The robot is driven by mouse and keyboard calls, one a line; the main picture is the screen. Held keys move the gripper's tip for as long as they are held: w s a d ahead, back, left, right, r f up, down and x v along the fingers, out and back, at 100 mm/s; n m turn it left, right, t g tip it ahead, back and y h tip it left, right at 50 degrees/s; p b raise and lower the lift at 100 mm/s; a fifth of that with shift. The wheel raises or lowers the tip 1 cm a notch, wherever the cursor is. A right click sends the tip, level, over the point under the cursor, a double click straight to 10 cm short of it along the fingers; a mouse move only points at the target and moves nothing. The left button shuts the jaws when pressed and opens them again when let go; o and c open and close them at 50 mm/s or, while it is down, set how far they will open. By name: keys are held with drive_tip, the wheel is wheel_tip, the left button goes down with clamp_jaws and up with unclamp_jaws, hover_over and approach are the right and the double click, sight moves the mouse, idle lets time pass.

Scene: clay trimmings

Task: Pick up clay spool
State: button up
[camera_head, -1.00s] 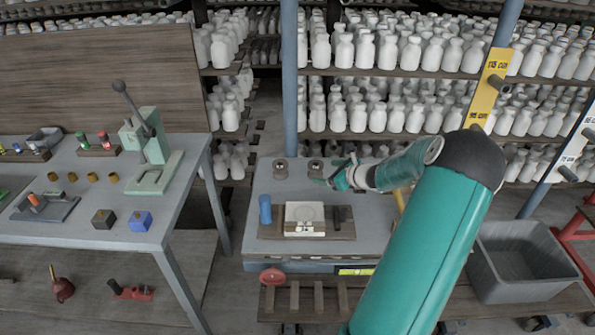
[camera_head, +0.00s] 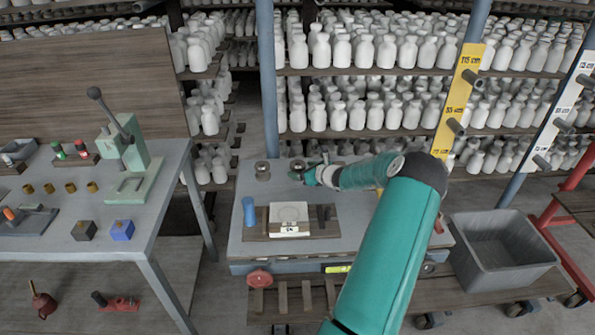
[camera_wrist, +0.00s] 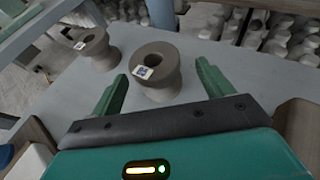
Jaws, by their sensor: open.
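Two brown-grey clay spools stand upright on the grey table. In the wrist view, the nearer clay spool (camera_wrist: 157,70), with a small white-and-blue label on its rim, is just beyond and between the fingertips of my open gripper (camera_wrist: 160,84). The other clay spool (camera_wrist: 96,50), also labelled, stands to the left, outside the fingers. In the head view, the left spool (camera_head: 262,170) is clear, and the right spool (camera_head: 297,168) is partly hidden by my gripper (camera_head: 303,177). My gripper is empty.
The table (camera_head: 345,232) holds a blue cylinder (camera_head: 249,211) and a white block (camera_head: 289,220) on a wooden board. A blue post (camera_head: 267,80) rises behind the spools, before shelves of white bottles (camera_head: 370,50). A grey bin (camera_head: 500,255) stands at right.

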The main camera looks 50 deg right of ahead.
sight(295, 167)
drive_tip(key=x, duration=0.4)
drive_tip(key=shift+w, duration=0.4)
drive_tip(key=shift+c, duration=0.3)
drive_tip(key=shift+a, duration=0.1)
drive_tip(key=c, duration=1.1)
drive_tip(key=shift+c, duration=0.3)
drive_tip(key=shift+r, duration=0.1)
